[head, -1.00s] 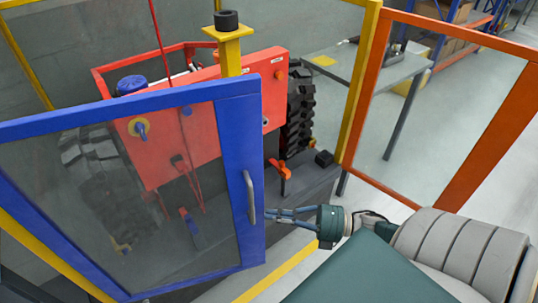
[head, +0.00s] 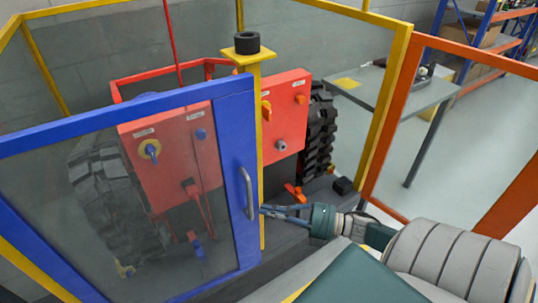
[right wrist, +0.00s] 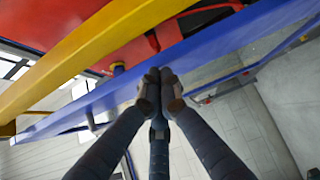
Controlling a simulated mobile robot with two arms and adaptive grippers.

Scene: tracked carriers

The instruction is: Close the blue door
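The blue door (head: 236,150) is a blue-framed clear panel with a grey bar handle (head: 247,193) near its right edge. In the head view this edge stands close in front of the yellow post (head: 252,75); I cannot tell whether they touch. My right gripper (head: 265,210) is at the door's right edge, beside the handle and not around it. In the right wrist view its fingers (right wrist: 160,86) are together with nothing seen between them. Their tips overlap the blue door frame (right wrist: 230,47), seemingly against it. My left gripper is not in view.
A red machine (head: 285,120) with knobs and a dark tread stands behind the door. An orange-framed door (head: 408,95) stands at the right. A grey table (head: 385,85) and blue shelving (head: 485,55) are farther back.

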